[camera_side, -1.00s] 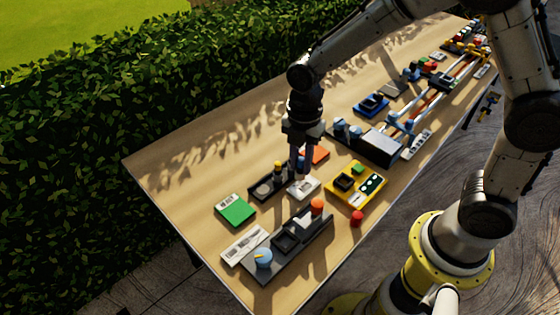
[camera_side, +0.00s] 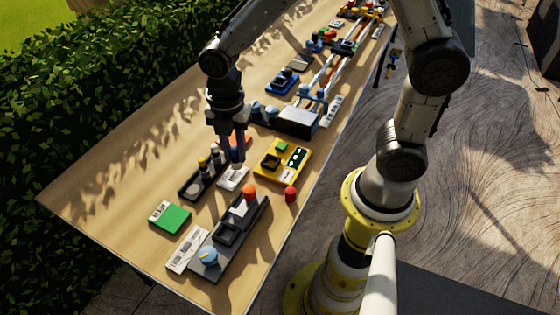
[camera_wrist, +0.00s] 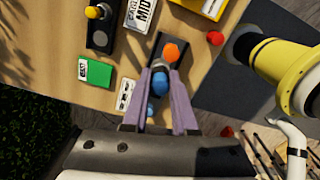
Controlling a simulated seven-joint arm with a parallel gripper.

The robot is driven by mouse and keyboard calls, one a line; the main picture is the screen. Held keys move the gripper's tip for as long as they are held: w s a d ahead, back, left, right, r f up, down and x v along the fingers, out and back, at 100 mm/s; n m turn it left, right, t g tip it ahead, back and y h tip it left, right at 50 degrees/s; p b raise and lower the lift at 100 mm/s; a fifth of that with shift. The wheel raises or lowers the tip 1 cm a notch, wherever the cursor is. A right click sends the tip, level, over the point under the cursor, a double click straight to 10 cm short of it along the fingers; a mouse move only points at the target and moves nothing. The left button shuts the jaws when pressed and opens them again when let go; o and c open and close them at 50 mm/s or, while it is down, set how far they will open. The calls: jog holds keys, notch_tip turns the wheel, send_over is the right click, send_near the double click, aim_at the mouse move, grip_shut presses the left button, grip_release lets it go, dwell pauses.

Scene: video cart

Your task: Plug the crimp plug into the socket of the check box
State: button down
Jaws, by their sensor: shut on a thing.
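My gripper (camera_side: 237,155) hangs above the table near a white label card (camera_side: 233,178). In the wrist view its two fingers (camera_wrist: 160,74) are shut on a small blue piece with a grey end (camera_wrist: 160,84), which I take for the crimp plug. In the side view the plug cannot be made out. A dark grey box (camera_side: 255,215) with a square recess, an orange knob (camera_side: 250,191) and a blue knob (camera_side: 208,256) lies in front of the gripper. A yellow box (camera_side: 268,175) with a dark square recess lies to the right. I cannot tell which is the check box.
A green block (camera_side: 170,217) and a white card (camera_side: 186,250) lie at the left. A dark tray with pegs (camera_side: 194,188) stands beside the gripper, and a red knob (camera_side: 290,194) near the front edge. Blue and grey fixtures stand farther back. Bare wood is free at far left.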

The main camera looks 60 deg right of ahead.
jog(key=shift+s+f, duration=0.1)
jog(key=shift+s, duration=0.05)
jog(key=s+d+m, duration=0.4)
jog(key=s+d, duration=0.6)
jog(key=s, duration=0.5)
jog(key=shift+m, duration=0.3)
jog(key=w+d+f, duration=0.1)
jog(key=w+f, duration=0.1)
jog(key=w, duration=0.2)
jog(key=w+d+f, duration=0.1)
jog(key=w+f, duration=0.2)
jog(key=w, duration=0.2)
jog(key=w+d+f, duration=0.1)
jog(key=w+f, duration=0.2)
jog(key=w, duration=0.1)
jog(key=shift+w+d+f, duration=0.2)
jog(key=shift+w+d, duration=0.05)
jog(key=shift+w+f, duration=0.2)
jog(key=shift+f, duration=1.6)
jog(key=shift+f, duration=0.2)
